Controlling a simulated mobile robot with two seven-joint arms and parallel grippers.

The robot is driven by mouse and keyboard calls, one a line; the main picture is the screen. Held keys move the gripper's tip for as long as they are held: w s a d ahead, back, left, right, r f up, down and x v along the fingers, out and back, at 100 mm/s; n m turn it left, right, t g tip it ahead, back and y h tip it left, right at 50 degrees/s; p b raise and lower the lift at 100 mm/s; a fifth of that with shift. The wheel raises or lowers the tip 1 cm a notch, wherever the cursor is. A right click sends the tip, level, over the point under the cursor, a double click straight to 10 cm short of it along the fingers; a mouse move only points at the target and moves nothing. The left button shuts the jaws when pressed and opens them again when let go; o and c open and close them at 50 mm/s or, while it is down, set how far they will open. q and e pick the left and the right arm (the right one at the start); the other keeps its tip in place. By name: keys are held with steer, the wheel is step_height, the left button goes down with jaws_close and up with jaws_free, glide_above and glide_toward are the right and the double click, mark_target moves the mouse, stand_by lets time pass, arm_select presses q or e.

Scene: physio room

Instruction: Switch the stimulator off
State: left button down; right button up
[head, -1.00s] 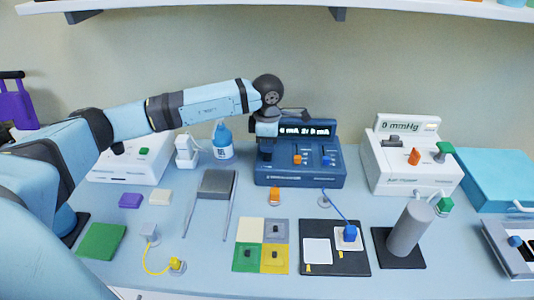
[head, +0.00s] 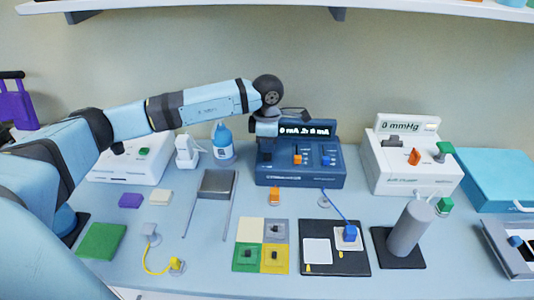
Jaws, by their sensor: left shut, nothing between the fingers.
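The stimulator (head: 300,179) is a dark blue box at the back middle of the table. Its raised display reads "0 mA" on the left and what looks like "2.0 mA" or similar on the right. An orange control (head: 297,159) and a blue control (head: 326,160) show on its sloped face. My left gripper (head: 266,150) is shut and empty, pointing down at the left part of the stimulator's face. It hides what lies there, and I cannot tell whether it touches. My right gripper is not in view.
A blue-capped bottle (head: 222,142) stands close left of the stimulator. A white pressure unit (head: 412,168) stands to the right. A blue lead runs to a pad on a black board (head: 346,262). A shelf (head: 240,8) hangs above.

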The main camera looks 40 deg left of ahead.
mark_target(267, 157)
arm_select(q)
steer(key=shift+f+b, duration=0.9)
steer(key=shift+f, duration=0.45)
stand_by(0.5)
steer(key=shift+r, duration=0.15)
steer(key=shift+r+p, duration=1.9)
steer(key=shift+r, duration=1.5)
